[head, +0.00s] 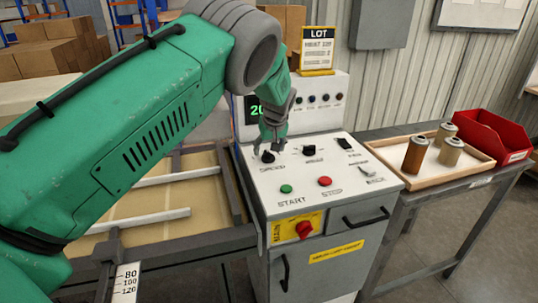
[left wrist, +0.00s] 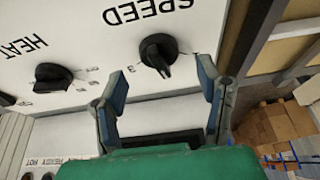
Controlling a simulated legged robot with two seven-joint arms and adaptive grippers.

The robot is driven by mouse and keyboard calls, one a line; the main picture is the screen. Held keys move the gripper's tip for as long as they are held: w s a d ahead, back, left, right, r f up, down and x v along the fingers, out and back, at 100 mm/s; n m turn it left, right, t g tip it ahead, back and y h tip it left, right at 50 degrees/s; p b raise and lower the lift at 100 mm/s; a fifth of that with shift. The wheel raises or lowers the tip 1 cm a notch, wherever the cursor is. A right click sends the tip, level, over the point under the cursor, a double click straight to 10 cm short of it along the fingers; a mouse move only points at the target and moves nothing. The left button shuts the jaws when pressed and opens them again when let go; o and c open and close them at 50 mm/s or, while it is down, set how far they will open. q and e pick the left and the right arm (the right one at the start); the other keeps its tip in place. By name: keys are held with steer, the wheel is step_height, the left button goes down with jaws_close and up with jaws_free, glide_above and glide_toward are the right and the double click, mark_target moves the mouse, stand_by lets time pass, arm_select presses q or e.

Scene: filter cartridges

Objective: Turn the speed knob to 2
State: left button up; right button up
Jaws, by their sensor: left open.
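The black speed knob (head: 268,156) is on the sloped white panel (head: 300,215), at its upper left. In the left wrist view the speed knob (left wrist: 157,52) sits under the upside-down word SPEED, its ridge pointing down and slightly right. My left gripper (head: 272,138) is above and just behind the knob in the head view. In the left wrist view my left gripper (left wrist: 163,82) is open, its blue-padded fingers on either side below the knob, apart from it. My right gripper is not in view.
The heat knob (left wrist: 52,77) is beside the speed knob. A green start button (head: 287,189), a red stop button (head: 325,181) and an emergency stop (head: 304,229) are nearer the front. A lit green display (head: 256,110) stands behind. A tray (head: 425,174) with cartridges is at right.

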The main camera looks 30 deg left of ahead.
arm_select(q)
steer(key=v, duration=0.8)
steer(key=shift+d+r, duration=0.2)
steer(key=shift+d, duration=0.05)
